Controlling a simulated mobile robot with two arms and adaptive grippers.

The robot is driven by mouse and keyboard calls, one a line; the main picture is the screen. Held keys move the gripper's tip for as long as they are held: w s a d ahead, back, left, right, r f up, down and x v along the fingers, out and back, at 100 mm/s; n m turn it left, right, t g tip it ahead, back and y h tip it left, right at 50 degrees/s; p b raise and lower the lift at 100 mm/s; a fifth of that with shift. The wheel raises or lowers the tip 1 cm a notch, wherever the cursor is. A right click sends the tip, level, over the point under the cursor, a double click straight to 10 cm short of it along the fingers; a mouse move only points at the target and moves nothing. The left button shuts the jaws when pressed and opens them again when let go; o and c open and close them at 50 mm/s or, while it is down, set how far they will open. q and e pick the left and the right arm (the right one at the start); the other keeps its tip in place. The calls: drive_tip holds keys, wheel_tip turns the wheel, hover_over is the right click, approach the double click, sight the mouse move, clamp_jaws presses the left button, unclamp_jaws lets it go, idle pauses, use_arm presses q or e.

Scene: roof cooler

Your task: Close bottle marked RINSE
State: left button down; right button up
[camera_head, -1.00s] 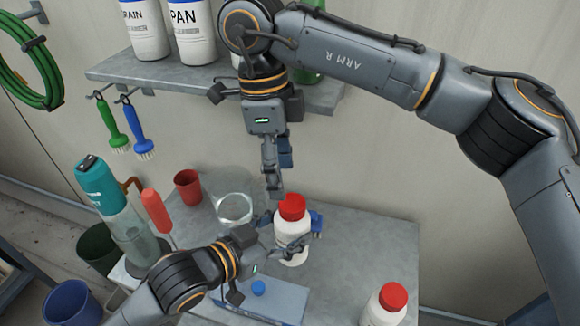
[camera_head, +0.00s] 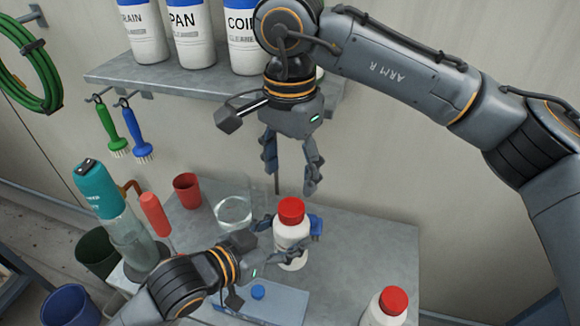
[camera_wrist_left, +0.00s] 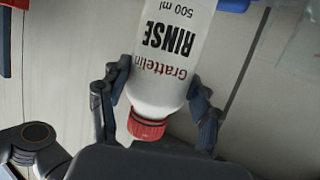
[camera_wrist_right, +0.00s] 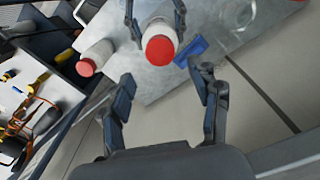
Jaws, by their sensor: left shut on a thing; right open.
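The white bottle marked RINSE (camera_wrist_left: 172,50) has a red cap (camera_head: 291,210) on its neck. The label and the cap show in the left wrist view, where the bottle appears upside down. My left gripper (camera_head: 288,245) is shut around the bottle's body and holds it upright over the table. My right gripper (camera_head: 290,176) hangs above the cap with its fingers spread and empty. In the right wrist view the cap (camera_wrist_right: 160,50) lies beyond the open fingertips, apart from them. Whether the cap is fully tight cannot be told.
A second white bottle with a red cap (camera_head: 393,301) stands at the table's front right. A clear beaker (camera_head: 233,212) and red cup (camera_head: 187,190) stand left of the RINSE bottle. A shelf (camera_head: 170,75) with bottles is behind.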

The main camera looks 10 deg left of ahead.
sight(291, 207)
drive_tip(key=shift+f, duration=0.1)
drive_tip(key=shift+f, duration=3.95)
